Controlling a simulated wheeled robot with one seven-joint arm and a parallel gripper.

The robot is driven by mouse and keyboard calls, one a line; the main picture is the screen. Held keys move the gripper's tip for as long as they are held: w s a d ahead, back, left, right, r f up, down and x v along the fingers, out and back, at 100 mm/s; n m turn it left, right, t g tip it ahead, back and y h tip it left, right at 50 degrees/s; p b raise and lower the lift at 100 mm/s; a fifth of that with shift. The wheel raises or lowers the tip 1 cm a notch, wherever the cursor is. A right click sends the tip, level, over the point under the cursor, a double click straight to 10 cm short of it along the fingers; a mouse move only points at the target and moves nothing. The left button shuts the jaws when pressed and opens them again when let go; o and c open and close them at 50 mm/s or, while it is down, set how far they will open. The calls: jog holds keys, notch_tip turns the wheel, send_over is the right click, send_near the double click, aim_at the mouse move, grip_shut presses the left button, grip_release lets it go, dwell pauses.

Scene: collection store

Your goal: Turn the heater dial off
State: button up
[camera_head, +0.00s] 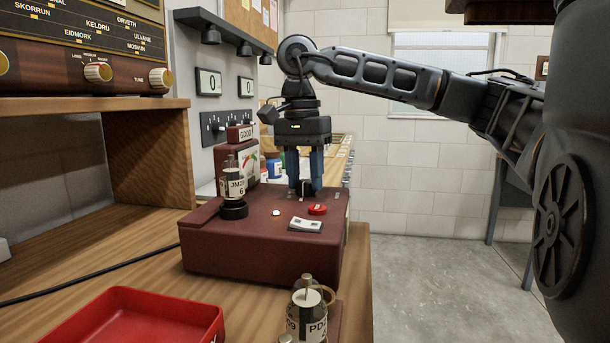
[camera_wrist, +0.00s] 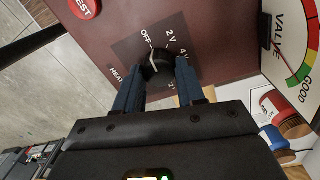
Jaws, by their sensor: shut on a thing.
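The heater dial is a round black knob (camera_wrist: 158,66) on the top of a dark red tester box (camera_head: 262,255). In the wrist view its white pointer line is directed at the printed OFF mark, with 2 V and 4 V marks to the right. My gripper (camera_wrist: 158,78) points down at the knob, with one blue finger on either side of it, shut on it. In the head view my gripper (camera_head: 306,185) is over the box's far right part, and its fingers partly hide the knob.
A red TEST button (camera_head: 317,209) and a white switch (camera_head: 305,224) lie nearer on the box. A valve labelled JM28 (camera_head: 233,190) stands at its left, before an upright GOOD meter (camera_head: 237,157). A red tray (camera_head: 125,318) and another valve (camera_head: 306,315) are in front.

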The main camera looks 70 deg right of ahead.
aim_at(304, 181)
jog(key=o, duration=1)
jog(key=shift+o, duration=0.2)
jog(key=shift+r, duration=0.1)
jog(key=r, duration=0.3)
jog(key=r+p, duration=0.1)
jog(key=r, duration=0.3)
jog(key=shift+w+r+p, duration=0.2)
jog(key=shift+r+p, duration=0.1)
jog(key=shift+s, duration=0.1)
